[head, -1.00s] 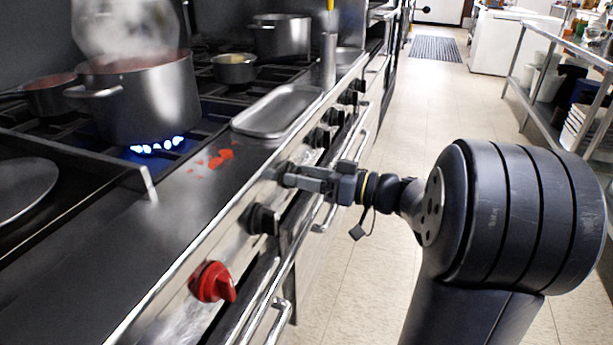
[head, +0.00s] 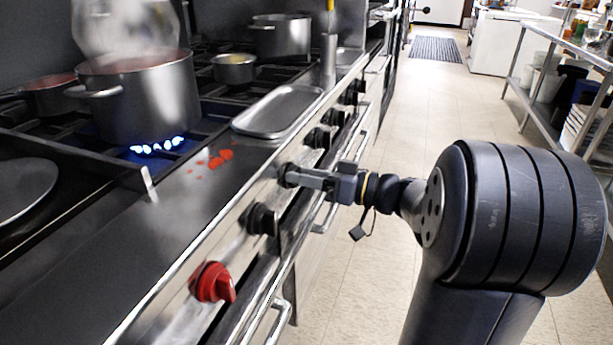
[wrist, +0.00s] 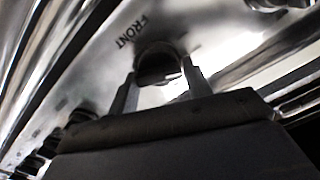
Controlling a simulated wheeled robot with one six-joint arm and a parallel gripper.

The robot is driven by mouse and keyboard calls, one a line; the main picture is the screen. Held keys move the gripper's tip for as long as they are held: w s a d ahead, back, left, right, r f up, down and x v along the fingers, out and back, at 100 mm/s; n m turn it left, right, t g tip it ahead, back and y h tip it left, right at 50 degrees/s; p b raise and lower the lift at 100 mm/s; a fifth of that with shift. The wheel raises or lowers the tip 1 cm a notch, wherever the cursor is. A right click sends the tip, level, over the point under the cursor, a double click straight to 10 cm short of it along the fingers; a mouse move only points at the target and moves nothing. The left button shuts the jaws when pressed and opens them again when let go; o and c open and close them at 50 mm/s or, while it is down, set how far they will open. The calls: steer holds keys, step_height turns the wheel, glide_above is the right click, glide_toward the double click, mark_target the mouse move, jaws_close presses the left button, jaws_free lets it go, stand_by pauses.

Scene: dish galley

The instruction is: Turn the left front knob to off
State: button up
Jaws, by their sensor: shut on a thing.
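A dark knob (head: 287,176) sits on the steel front panel of the range, beyond a black knob and a red knob. My gripper (head: 294,177) reaches it from the right and is shut on it. In the wrist view the knob (wrist: 158,66) lies between the two fingers of my gripper (wrist: 160,82), with the word FRONT printed beside it. The knob's pointer mark cannot be made out. A blue flame (head: 157,146) burns under the large steaming pot (head: 140,100).
A red knob (head: 212,283) and a black knob (head: 261,219) are nearer on the panel; several more run farther along. An oven handle (head: 279,322) juts out below. A steel tray (head: 276,111) lies on the ledge.

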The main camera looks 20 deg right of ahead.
steer(key=shift+w+d+f+m+p, duration=0.1)
steer(key=shift+m+p, duration=0.85)
steer(key=shift+m, duration=2.35)
steer(key=shift+w+f+m+p, duration=0.1)
steer(key=shift+m+p, duration=0.8)
steer(key=shift+m, duration=2.4)
steer(key=shift+f, duration=0.1)
steer(key=o, duration=1)
steer(key=shift+s+d, duration=0.1)
steer(key=p+v, duration=0.1)
steer(key=v, duration=0.9)
steer(key=shift+s+d+p, duration=0.2)
steer(key=shift+d+p, duration=0.05)
steer(key=shift+p, duration=0.05)
